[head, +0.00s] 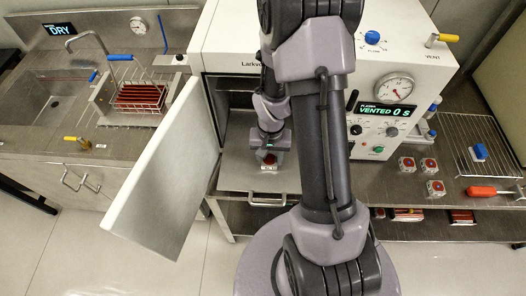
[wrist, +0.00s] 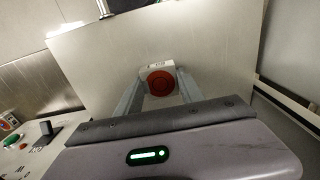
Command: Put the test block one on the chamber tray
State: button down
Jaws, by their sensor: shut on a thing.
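The test block (head: 268,168), a small pale block with a red round face, is between the fingers of my gripper (head: 269,158). In the wrist view the block (wrist: 160,80) shows between both finger ends of my gripper (wrist: 161,88), and the mark on its white side is too small to read. The chamber tray (head: 235,178) is a flat metal plate drawn out at the open chamber front, with a handle at its front edge. It also fills the middle of the wrist view (wrist: 215,50). The block is over the tray; I cannot tell whether it touches.
The open chamber door (head: 155,170) juts out to the left of the tray. Several similar red-faced blocks, such as one block (head: 436,188), stand on the bench at right, near a wire rack (head: 475,155). A sink and a rack of red boards (head: 140,97) are at left.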

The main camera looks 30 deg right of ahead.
jog(key=shift+w, duration=0.15)
jog(key=shift+f, duration=0.25)
jog(key=c, duration=0.7)
grip_release()
jog(key=shift+r, duration=0.1)
notch_tip(320, 180, up, 12)
jog(key=p, duration=0.4)
notch_tip(320, 180, up, 13)
jog(key=t, duration=0.2)
send_over(269, 159)
jog(key=s+a, duration=0.1)
jog(key=a, duration=0.5)
jog(key=s+a+r+t, duration=0.1)
jog(key=s+a+r, duration=0.2)
jog(key=s+a+r+n+t+y, duration=0.1)
jog(key=s+a+r, duration=0.2)
jog(key=s+a+r+n+t+y, duration=0.1)
jog(key=s+a+r, duration=0.2)
jog(key=s+r, duration=0.1)
jog(key=shift+r+t, duration=0.1)
jog(key=shift+t, duration=0.3)
